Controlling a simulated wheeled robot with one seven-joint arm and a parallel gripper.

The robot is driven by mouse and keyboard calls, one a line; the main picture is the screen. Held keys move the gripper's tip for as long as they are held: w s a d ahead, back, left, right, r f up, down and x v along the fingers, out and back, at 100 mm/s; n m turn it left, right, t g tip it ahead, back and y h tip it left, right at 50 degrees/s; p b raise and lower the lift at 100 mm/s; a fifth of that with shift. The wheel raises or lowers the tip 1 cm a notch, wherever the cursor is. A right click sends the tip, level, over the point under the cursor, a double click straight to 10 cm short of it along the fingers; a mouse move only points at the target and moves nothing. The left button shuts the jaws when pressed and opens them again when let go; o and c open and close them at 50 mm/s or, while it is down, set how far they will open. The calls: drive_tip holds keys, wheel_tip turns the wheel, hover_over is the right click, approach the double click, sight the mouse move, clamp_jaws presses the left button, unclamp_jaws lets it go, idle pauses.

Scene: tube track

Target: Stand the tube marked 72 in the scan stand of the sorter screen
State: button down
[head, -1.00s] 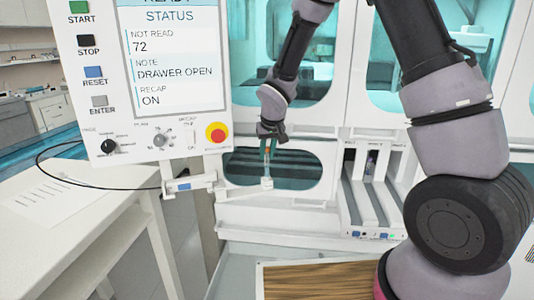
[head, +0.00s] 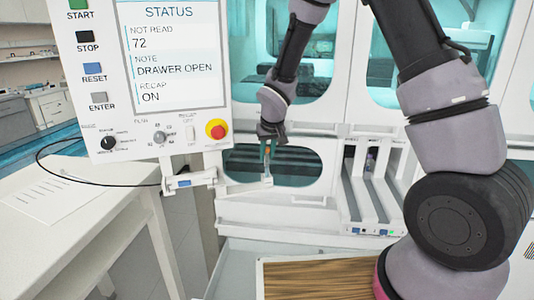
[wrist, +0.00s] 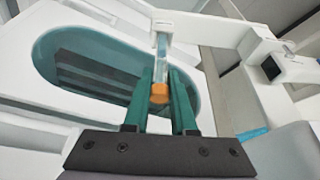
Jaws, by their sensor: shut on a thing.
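My gripper (head: 268,150) is shut on an upright clear tube with an orange cap. In the wrist view, the orange cap (wrist: 159,93) sits between the green fingertips (wrist: 160,100), and the clear tube body (wrist: 161,48) points away from me. Its far end meets the white end of the scan stand (wrist: 178,22). The stand also shows in the head view (head: 254,187), below the sorter screen (head: 175,55). I cannot tell how deep the tube sits. The tube's number is not legible. The screen reads NOT READ 72, DRAWER OPEN, RECAP ON.
A rack with lanes (head: 372,195) stands right of the stand. A white table (head: 60,210) with a paper is at left, a black cable above it. A wood-patterned surface (head: 320,280) lies at the bottom. The white cabinet with a dark oval window (head: 300,167) is close behind the gripper.

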drive_tip(key=shift+f, duration=0.4)
drive_tip(key=shift+f, duration=0.1)
drive_tip(key=c, duration=0.7)
unclamp_jaws()
drive_tip(key=shift+o, duration=0.2)
drive_tip(key=v, duration=1)
drive_tip(key=shift+s+r, duration=0.2)
drive_tip(key=shift+r, duration=0.15)
